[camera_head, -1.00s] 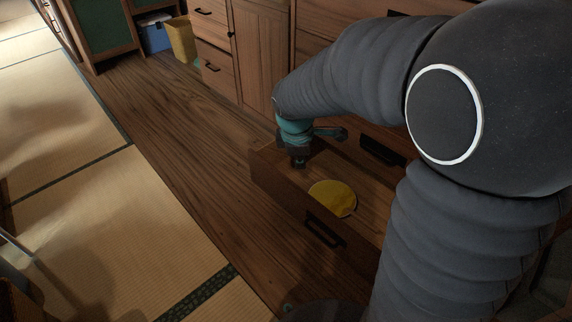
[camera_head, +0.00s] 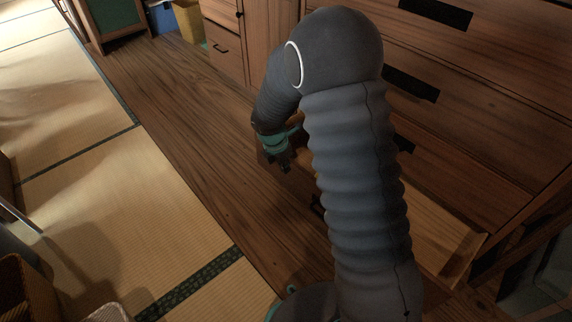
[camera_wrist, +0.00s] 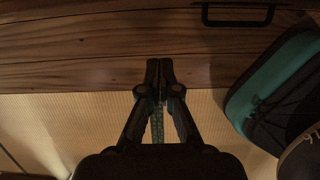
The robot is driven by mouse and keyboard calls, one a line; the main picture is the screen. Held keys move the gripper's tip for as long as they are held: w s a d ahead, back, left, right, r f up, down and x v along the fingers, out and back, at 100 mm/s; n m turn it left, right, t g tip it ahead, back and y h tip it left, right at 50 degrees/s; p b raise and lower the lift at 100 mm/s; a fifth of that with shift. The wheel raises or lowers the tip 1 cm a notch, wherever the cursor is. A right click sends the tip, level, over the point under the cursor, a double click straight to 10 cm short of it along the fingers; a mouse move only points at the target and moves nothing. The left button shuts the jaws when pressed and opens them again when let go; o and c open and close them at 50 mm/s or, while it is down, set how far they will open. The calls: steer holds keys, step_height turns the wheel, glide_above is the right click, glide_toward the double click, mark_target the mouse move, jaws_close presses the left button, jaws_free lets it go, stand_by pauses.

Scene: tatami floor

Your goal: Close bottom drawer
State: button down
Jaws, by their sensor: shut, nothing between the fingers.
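The bottom drawer (camera_head: 447,232) of the wooden chest is pulled out, and its inside and right wall show to the right of my arm. My arm hides most of the drawer in the head view. A small part of its dark handle (camera_head: 317,205) shows at the arm's left edge. My gripper (camera_head: 286,167) points down at the drawer's far left front corner; whether it touches the drawer I cannot tell. In the wrist view my gripper (camera_wrist: 160,68) is shut and empty, with its tips over brown wood. A black handle (camera_wrist: 238,22) shows at the top right there.
The chest's upper drawers (camera_head: 450,75) are shut. A wooden cabinet (camera_head: 225,45) stands at the back, near a yellow bin (camera_head: 188,22). Wooden floor (camera_head: 190,140) and tatami (camera_head: 90,190) lie open on the left. A woven basket (camera_head: 25,290) stands at the lower left.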

steer(key=w+d+f+b, duration=0.1)
steer(key=w+d+f, duration=0.2)
steer(key=f, duration=0.3)
steer(key=shift+w+d+f, duration=0.2)
steer(key=shift+d+f, duration=0.15)
steer(key=shift+d, duration=0.5)
